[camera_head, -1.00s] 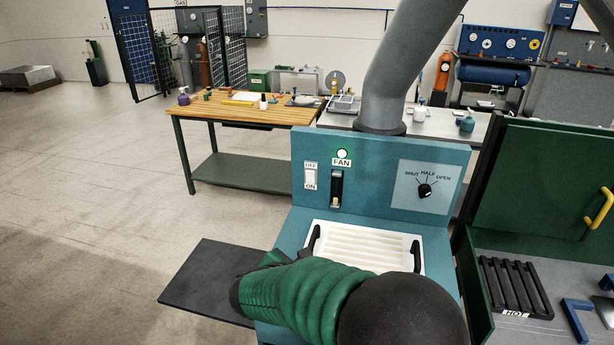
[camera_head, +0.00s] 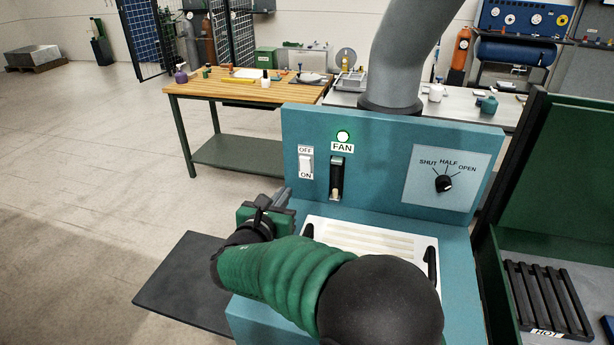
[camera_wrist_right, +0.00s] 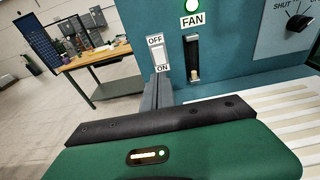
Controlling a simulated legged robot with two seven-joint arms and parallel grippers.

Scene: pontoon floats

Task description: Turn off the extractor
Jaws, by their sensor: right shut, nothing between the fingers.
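The teal extractor panel (camera_head: 386,152) has a lit green lamp (camera_head: 343,136) above a FAN label. A white rocker switch (camera_head: 306,164) sits at its left, with OFF above and ON below; it also shows in the right wrist view (camera_wrist_right: 157,54). A dark slot (camera_head: 337,172) beside it has a pale piece at its lower end. A black knob (camera_head: 444,184) is marked SHUT, HALF, OPEN. My right gripper (camera_head: 284,196) is shut and empty, below and left of the switch. In the wrist view its fingers (camera_wrist_right: 158,91) point at the panel under the switch. My left gripper is out of view.
A slatted white tray (camera_head: 365,240) with black handles lies before the panel, partly behind my arm. A dark side plate (camera_head: 190,280) juts out left. A grey duct (camera_head: 400,60) rises behind. A green cabinet with a HOT grate (camera_head: 548,297) stands at right.

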